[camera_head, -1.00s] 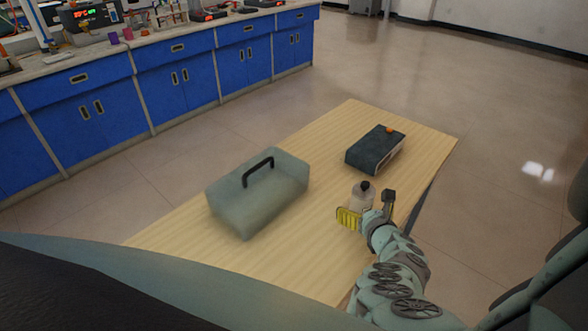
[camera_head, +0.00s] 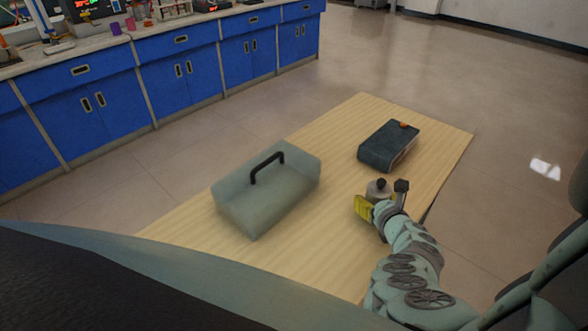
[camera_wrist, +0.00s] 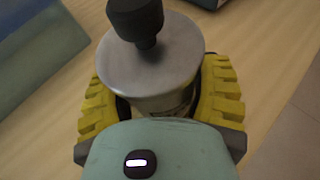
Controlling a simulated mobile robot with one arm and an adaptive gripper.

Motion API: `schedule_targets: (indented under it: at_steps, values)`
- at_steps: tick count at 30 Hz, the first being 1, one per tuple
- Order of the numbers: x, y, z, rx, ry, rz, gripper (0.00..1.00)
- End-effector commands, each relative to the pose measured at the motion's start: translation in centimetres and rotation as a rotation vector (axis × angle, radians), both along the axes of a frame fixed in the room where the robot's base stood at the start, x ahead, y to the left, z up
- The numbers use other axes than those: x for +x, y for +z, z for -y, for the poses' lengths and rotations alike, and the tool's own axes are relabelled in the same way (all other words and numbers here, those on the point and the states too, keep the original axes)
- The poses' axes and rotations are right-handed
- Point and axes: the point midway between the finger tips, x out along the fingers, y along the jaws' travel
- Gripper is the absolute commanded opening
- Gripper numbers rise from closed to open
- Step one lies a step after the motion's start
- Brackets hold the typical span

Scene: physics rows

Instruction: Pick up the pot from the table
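The pot is a small round silver-grey vessel with a black knob on its lid (camera_wrist: 158,68); it stands upright on the light wooden table (camera_head: 335,115), near its right edge, in the head view (camera_head: 378,190). My gripper (camera_head: 382,199) is at the pot, with one yellow finger on each side of its body. In the wrist view my gripper (camera_wrist: 162,105) straddles the pot below its wide lid. A dark gap shows beside the left finger, and the fingers look open. The wrist housing hides the pot's lower part, so contact is unclear.
A grey-green case with a black handle (camera_head: 262,200) stands on the table to the left. A dark box (camera_head: 388,147) with a small orange item on top lies behind the pot. Blue lab cabinets (camera_head: 180,80) line the far left. Bare table lies between case and pot.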

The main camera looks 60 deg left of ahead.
Motion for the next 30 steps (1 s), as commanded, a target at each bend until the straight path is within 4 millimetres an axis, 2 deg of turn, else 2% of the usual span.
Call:
schedule_targets:
  at_steps: [2, 13, 23, 30]
  values:
    - [0.0, 0.0, 0.0, 0.000, 0.000, 0.000, 0.54]
    - [0.0, 0.0, 0.0, 0.000, 0.000, 0.000, 0.16]
    - [-0.1, 0.4, -0.1, 0.001, 0.000, 0.000, 0.16]
    - [-0.8, 2.2, -0.8, 0.003, 0.005, -0.001, 0.16]
